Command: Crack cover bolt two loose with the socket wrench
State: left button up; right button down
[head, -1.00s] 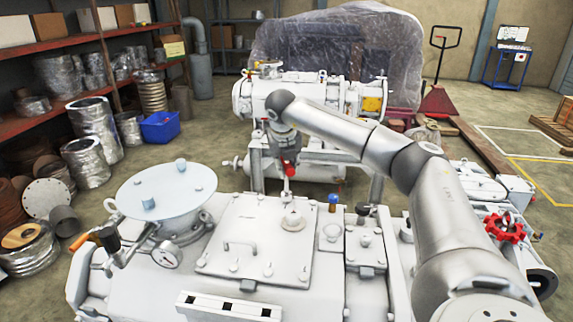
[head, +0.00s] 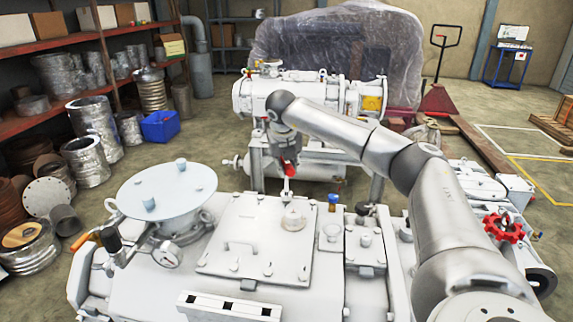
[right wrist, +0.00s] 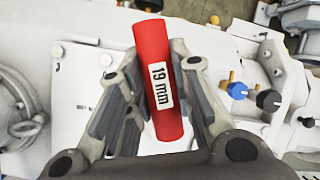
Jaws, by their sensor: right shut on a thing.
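My right gripper (head: 288,160) is shut on the red handle of the socket wrench (head: 288,169), above the back edge of the white cover plate (head: 217,238). In the right wrist view the handle (right wrist: 157,85) carries a "19 mm" label and sits between both fingers. In the head view the wrench's pale shank points down toward the plate's back right area. Whether the socket sits on a bolt cannot be told. Several bolts stand on the plate, one at the front (head: 268,268); which is bolt two is not marked. My left gripper is out of view.
A blue-capped fitting (head: 332,200) and a red handwheel (head: 505,228) lie to the right. A white machine with a horizontal cylinder (head: 310,100) stands behind.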

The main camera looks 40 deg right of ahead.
jog(key=shift+f+b, duration=0.4)
jog(key=shift+f, duration=0.25)
dwell(0.5)
jog(key=shift+n+t+y+p, duration=0.3)
jog(key=shift+n+t+y, duration=0.1)
jog(key=shift+n, duration=1)
jog(key=shift+r+p, duration=1.95)
jog(key=shift+r, duration=0.65)
